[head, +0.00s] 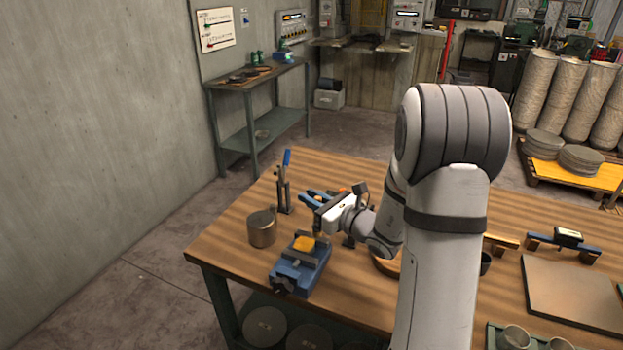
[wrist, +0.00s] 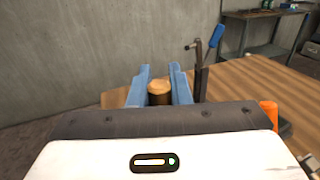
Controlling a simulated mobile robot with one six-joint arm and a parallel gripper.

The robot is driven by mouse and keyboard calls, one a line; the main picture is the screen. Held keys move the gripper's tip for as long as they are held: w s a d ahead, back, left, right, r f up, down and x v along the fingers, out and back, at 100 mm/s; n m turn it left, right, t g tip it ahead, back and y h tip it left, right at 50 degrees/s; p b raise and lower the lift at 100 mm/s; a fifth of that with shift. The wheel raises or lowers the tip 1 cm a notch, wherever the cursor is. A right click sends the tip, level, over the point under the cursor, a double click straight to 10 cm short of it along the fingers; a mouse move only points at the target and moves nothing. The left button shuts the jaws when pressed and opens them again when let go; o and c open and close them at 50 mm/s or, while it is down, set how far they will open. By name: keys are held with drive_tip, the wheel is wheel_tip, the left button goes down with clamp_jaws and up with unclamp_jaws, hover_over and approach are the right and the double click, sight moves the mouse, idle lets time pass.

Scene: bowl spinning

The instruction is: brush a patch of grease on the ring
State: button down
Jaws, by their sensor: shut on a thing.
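In the head view, my gripper (head: 314,199) hangs over the near left part of the wooden bench, beside the blue vise (head: 300,268). In the wrist view, its blue fingers (wrist: 160,82) are shut on a brown, tan-topped cylinder (wrist: 160,93), which looks like the brush handle. The brush's lower end is hidden. I cannot make out any grease.
A metal cup (head: 262,229) stands left of the vise. A blue-handled upright clamp (head: 284,185) stands behind it, and also right of my fingers in the wrist view (wrist: 201,70). A flat board (head: 575,290) and a tray (head: 492,337) lie at the right.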

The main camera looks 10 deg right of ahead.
wheel_tip(320, 180, up, 4)
drive_tip(key=shift+w+r+p, duration=0.1)
drive_tip(key=shift+r+p, duration=0.1)
drive_tip(key=shift+p, duration=0.95)
